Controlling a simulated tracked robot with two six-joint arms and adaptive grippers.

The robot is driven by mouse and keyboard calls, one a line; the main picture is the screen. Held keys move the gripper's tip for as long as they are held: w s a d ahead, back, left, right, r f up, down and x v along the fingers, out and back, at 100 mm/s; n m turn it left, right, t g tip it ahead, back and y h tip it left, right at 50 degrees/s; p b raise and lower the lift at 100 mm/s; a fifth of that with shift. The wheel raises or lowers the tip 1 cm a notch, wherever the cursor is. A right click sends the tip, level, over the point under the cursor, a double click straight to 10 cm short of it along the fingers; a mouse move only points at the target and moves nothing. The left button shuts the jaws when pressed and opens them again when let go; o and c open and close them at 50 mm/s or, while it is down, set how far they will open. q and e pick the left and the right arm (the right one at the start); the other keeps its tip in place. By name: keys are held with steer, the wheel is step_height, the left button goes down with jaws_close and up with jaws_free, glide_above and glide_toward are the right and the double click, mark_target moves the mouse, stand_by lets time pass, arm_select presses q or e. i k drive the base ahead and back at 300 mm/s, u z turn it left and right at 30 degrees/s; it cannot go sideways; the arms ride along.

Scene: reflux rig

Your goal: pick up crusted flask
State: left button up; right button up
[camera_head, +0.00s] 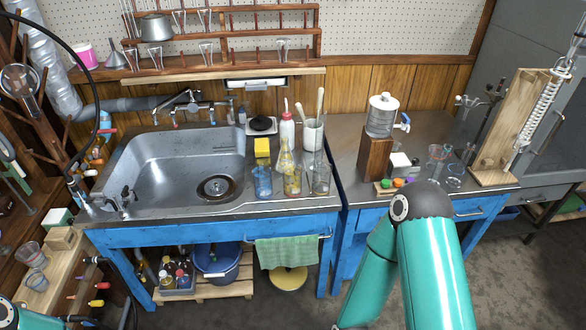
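A clear glass flask with a narrow neck (285,157) and yellowish staining stands upright on the counter at the right side of the sink. It looks like the crusted flask. A glass vessel with yellow-brown deposits (292,183) is directly in front of it and overlaps its lower part, so I cannot tell clearly where one ends. My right arm rises from the bottom right with its elbow in front of the right bench, and its gripper is out of view. Only a bit of my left arm shows at the bottom left corner, and its gripper is not visible.
A blue-tinted beaker (262,183) and a clear beaker (321,179) flank the glassware closely. A yellow sponge (262,148), a white bottle (287,132) and a crock (313,134) stand behind. The sink (175,160) is empty. A green towel (287,251) hangs in front.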

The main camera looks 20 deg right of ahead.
mark_target(284, 156)
steer(key=z, duration=0.05)
steer(key=k, duration=0.3)
steer(key=u, duration=0.6)
steer(key=i, duration=1)
steer(key=z, duration=0.55)
